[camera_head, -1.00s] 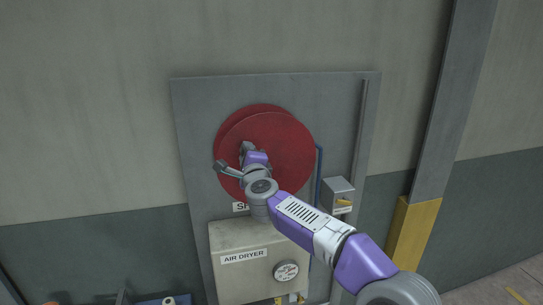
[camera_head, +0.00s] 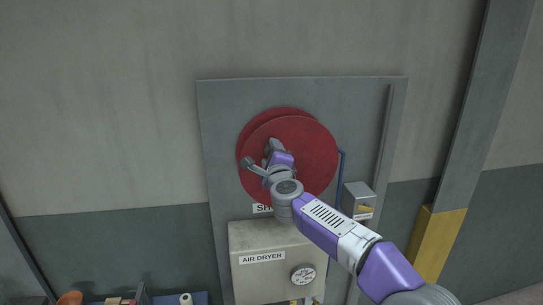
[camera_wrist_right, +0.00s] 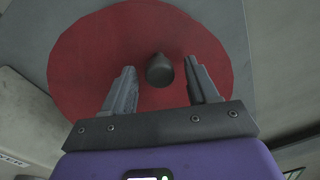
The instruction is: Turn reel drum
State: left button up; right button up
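The red reel drum (camera_head: 312,140) is mounted on a grey wall panel, with a second red disc edge showing behind it. It also fills much of the right wrist view (camera_wrist_right: 90,50). A dark, rounded knob or handle (camera_wrist_right: 160,70) stands out from the drum's face in the right wrist view. My right gripper (camera_wrist_right: 162,82) is open, with one finger on each side of the knob and visible gaps to both. In the head view my right gripper (camera_head: 267,152) is in front of the drum's left half, and the knob is hidden there. My left gripper is not in view.
Below the drum is a beige air dryer box (camera_head: 262,275) with a round gauge (camera_head: 303,275). A small grey box (camera_head: 358,198) with a yellow lever is at right, beside a blue pipe (camera_head: 341,168). A grey and yellow column (camera_head: 437,240) stands farther right.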

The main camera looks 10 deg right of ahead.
pick_arm(q)
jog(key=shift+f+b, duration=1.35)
jog(key=shift+b, duration=0.05)
pick_arm(e)
jog(key=s, duration=0.7)
jog(key=shift+s+a+f, duration=0.15)
jog(key=shift+s, duration=0.15)
